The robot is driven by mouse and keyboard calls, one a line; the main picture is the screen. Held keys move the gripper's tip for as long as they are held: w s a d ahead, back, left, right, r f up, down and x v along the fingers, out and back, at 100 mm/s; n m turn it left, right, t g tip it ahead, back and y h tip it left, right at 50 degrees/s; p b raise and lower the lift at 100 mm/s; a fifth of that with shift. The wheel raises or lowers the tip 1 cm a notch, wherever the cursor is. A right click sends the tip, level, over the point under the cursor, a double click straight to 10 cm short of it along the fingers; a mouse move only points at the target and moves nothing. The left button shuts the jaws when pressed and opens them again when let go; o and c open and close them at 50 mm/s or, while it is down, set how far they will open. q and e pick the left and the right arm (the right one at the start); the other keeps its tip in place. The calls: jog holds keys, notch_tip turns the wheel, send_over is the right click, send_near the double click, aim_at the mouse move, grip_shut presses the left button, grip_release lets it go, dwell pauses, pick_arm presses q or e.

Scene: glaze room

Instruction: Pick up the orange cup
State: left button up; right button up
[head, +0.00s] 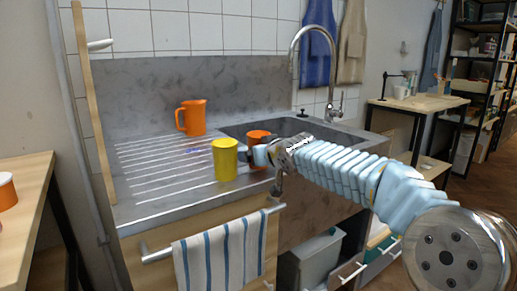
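The orange cup (257,134) stands on the sink counter at the left front of the basin. It is partly hidden behind my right gripper (247,153), and its orange rim and upper part show above the gripper. My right arm comes in from the right, and the gripper points left across the cup. The fingers are small and overlap the cup, so I cannot tell whether they are open or shut, or whether they touch it. My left gripper is not in view.
A yellow cup (224,160) stands just left of my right gripper. An orange jug (191,117) stands farther back on the ribbed drainboard (150,160). The tap (295,50) rises behind the basin. A striped towel (222,252) hangs below the counter's front edge.

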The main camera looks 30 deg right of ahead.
jog(key=shift+w+d+f, duration=0.1)
jog(key=shift+w+f, duration=0.05)
jog(key=shift+w, duration=0.3)
jog(key=shift+c, duration=0.2)
jog(key=c, duration=1.1)
jog(key=shift+o, duration=0.2)
